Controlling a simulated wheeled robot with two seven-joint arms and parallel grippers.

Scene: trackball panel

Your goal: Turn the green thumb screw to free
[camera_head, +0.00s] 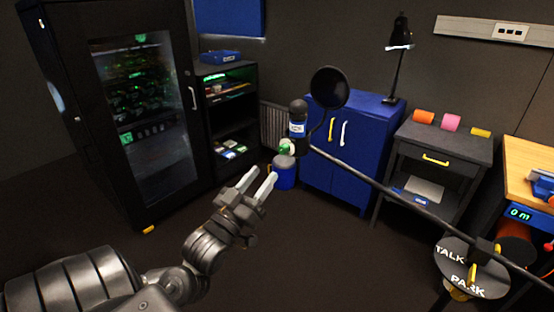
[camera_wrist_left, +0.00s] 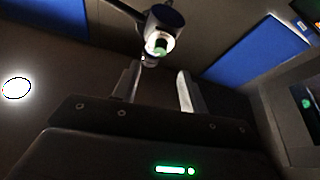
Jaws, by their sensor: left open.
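The green thumb screw (camera_head: 285,148) sits at the end of the dark boom arm (camera_head: 400,198), just below the microphone (camera_head: 298,112). In the left wrist view the thumb screw (camera_wrist_left: 160,46) shows as a small green knob inside a pale ring, ahead of the fingers and roughly between their lines. My left gripper (camera_head: 261,175) is open and empty, below and left of the screw in the head view, its fingertips apart from it. The left wrist view shows both fingers (camera_wrist_left: 158,72) spread. Any marking on the screw is too small to read. My right gripper is not in view.
A round pop filter (camera_head: 329,88) stands beside the microphone. A disc lettered TALK and PARK (camera_head: 472,268) is at lower right, near the boom. A blue cabinet (camera_head: 350,160), a black glass-door cabinet (camera_head: 95,100) and a dark side table (camera_head: 443,146) stand behind. The floor around my gripper is clear.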

